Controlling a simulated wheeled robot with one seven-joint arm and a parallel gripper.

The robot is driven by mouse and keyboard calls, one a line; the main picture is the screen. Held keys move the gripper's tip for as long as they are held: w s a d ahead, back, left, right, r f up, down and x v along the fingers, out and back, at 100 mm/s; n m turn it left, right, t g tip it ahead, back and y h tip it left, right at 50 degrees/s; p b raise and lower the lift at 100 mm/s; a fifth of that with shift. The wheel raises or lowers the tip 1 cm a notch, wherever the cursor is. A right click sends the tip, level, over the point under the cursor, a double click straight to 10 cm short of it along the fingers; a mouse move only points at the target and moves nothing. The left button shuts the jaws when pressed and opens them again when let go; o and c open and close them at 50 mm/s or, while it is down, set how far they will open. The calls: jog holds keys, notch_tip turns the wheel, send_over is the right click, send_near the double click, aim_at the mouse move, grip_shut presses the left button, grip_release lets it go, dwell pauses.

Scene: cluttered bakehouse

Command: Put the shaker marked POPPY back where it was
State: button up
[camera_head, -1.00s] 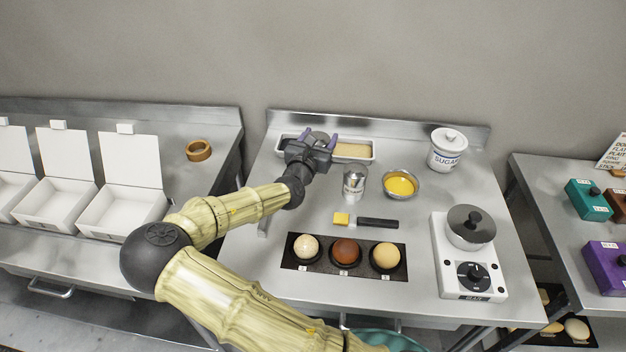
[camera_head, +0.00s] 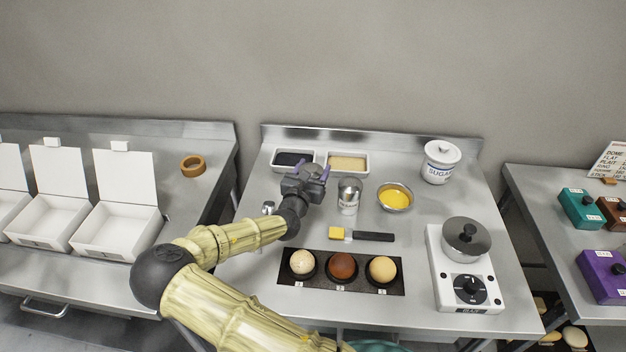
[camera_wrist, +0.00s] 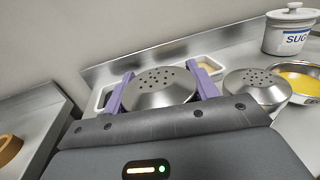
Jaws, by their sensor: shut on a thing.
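My gripper (camera_head: 311,170) is shut on a metal shaker (camera_wrist: 163,88) with a perforated domed lid. In the wrist view the purple fingers (camera_wrist: 162,93) clasp it on both sides. Its marking is hidden, and the gripper mostly covers it in the head view. The gripper is over the steel table, just in front of the two trays. A second shaker (camera_head: 349,195) stands just right of the gripper, and its lid also shows in the wrist view (camera_wrist: 256,88). I cannot read its marking.
Behind stand a tray of dark seeds (camera_head: 276,168) and a tray of pale grains (camera_head: 366,170). A bowl of yellow liquid (camera_head: 394,198) is right of the standing shaker. A small metal thing (camera_head: 268,207) is partly hidden by my arm. Dough balls (camera_head: 342,266) lie in front.

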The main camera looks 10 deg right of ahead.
jog(key=shift+f+p, duration=0.3)
jog(key=shift+f, duration=1.55)
jog(key=shift+d, duration=0.1)
jog(key=shift+f, duration=0.15)
jog(key=o, duration=1.1)
